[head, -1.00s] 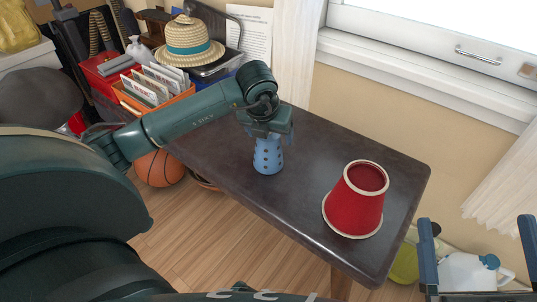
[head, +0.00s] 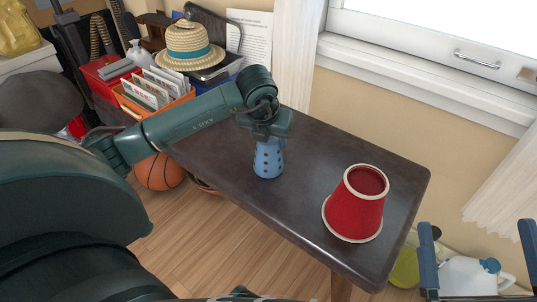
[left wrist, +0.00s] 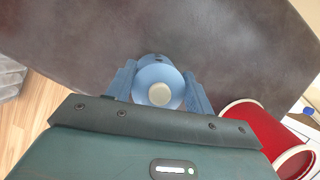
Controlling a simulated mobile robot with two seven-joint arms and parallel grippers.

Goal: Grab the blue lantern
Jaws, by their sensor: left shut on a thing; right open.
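The blue lantern (head: 268,160) is a small upright cylinder with dark dots, standing at the left part of the dark table (head: 310,235). My left gripper (head: 270,137) comes down on it from above and is shut on its upper part. In the left wrist view the lantern (left wrist: 158,84) shows its round top with a pale disc, between the two blue fingers of my left gripper (left wrist: 158,90). The lantern's top is hidden in the head view. My right gripper (head: 480,258) shows at the lower right edge, its two fingers apart with nothing between them.
A red lampshade-like thing (head: 354,205) with cream rims stands on the table to the right of the lantern; it also shows in the left wrist view (left wrist: 255,125). A straw hat (head: 190,45), an orange box of cards (head: 150,100) and a basketball (head: 158,171) are at the left. The table's front middle is clear.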

